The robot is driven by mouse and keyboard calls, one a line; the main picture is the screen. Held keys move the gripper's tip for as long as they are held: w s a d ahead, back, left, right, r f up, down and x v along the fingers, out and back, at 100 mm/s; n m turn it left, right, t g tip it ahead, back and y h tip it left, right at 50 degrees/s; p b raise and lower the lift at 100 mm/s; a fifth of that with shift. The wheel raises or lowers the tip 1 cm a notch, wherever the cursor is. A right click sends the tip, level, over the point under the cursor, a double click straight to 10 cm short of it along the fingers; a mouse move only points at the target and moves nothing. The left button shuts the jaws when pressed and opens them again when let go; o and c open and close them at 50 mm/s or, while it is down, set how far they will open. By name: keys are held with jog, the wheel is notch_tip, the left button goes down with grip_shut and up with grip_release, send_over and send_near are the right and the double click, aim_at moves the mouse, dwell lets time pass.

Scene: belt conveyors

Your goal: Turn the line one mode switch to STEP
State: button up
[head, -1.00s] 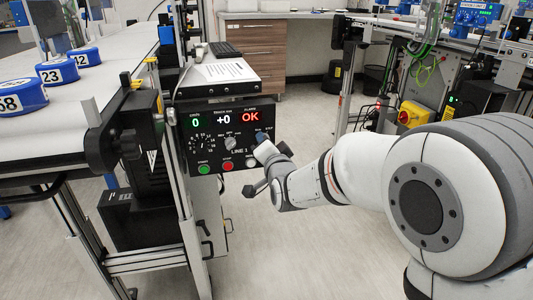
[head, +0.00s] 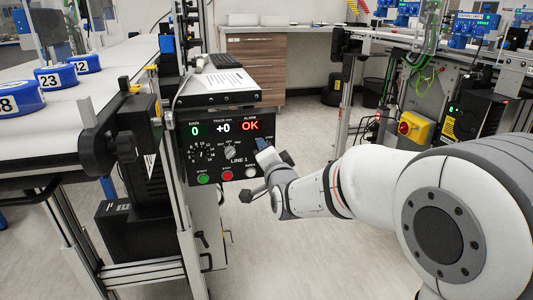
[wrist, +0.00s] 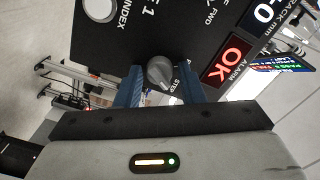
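The LINE 1 control panel (head: 206,148) faces me in the head view, with a red OK display and a green 0. The mode switch (wrist: 160,73) is a round grey knob, seen in the wrist view below the OK display. My gripper hides it in the head view. My gripper (head: 262,146) is at the panel's right side. In the wrist view its blue fingers (wrist: 161,88) stand on either side of the knob, with small gaps visible. The gripper looks open around the knob. Its pointer setting and most of its labels are unclear.
Another knob (head: 231,153) sits left of my gripper. Below are a green button (head: 203,178), a red button (head: 228,175) and a white button (wrist: 99,8) labelled INDEX. The conveyor (head: 60,118) with blue numbered pucks is at left. Open floor lies below the panel.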

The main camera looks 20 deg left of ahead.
jog(key=shift+o, duration=1.2)
jog(key=shift+f, duration=0.1)
jog(key=shift+s, duration=0.1)
jog(key=p+v, duration=0.2)
jog(key=v, duration=0.5)
jog(key=shift+s+d, duration=0.2)
jog(key=shift+s, duration=0.05)
